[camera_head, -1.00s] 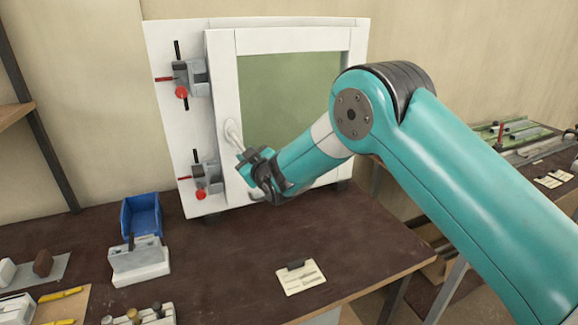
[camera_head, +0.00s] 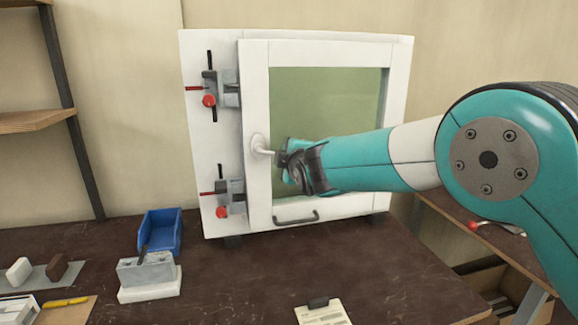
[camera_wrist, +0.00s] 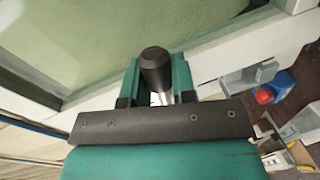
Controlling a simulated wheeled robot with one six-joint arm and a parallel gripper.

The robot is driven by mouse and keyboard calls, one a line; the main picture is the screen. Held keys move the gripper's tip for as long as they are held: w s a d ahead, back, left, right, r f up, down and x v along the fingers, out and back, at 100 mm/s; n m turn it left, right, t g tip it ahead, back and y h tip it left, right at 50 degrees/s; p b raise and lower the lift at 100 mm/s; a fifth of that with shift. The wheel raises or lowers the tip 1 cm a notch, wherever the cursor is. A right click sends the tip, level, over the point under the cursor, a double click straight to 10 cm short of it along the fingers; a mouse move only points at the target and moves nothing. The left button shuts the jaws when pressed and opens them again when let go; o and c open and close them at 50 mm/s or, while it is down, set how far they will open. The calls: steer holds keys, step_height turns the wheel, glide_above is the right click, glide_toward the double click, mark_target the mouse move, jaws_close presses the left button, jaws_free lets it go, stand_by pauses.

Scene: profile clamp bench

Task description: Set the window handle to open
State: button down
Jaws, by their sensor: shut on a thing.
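The white window handle (camera_head: 262,150) sits on the left stile of the white window sash (camera_head: 256,90), which looks closed in its frame. Its lever points to the right, close to level, tilted slightly down. My gripper (camera_head: 281,160) is shut on the lever's free end, in front of the green pane (camera_head: 325,100). In the wrist view my gripper (camera_wrist: 155,82) has a teal finger on each side of a dark rod end (camera_wrist: 155,60), with a pale piece below it. The fingers and palm hide much of the lever.
Two toggle clamps with red knobs, upper (camera_head: 222,92) and lower (camera_head: 232,200), stand on the frame left of the sash. A dark pull (camera_head: 296,218) is on the lower rail.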

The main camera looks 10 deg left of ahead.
steer(key=shift+r+n, duration=0.75)
steer(key=shift+n, duration=0.25)
steer(key=c, duration=0.9)
jaws_free()
steer(key=shift+c, duration=0.2)
steer(key=shift+s+d, duration=0.1)
steer(key=shift+s+d+b, duration=0.15)
steer(key=shift+s+b, duration=0.15)
steer(key=shift+b, duration=0.05)
steer(key=b+v, duration=0.5)
steer(key=v, duration=1.1)
steer(key=shift+s, duration=0.3)
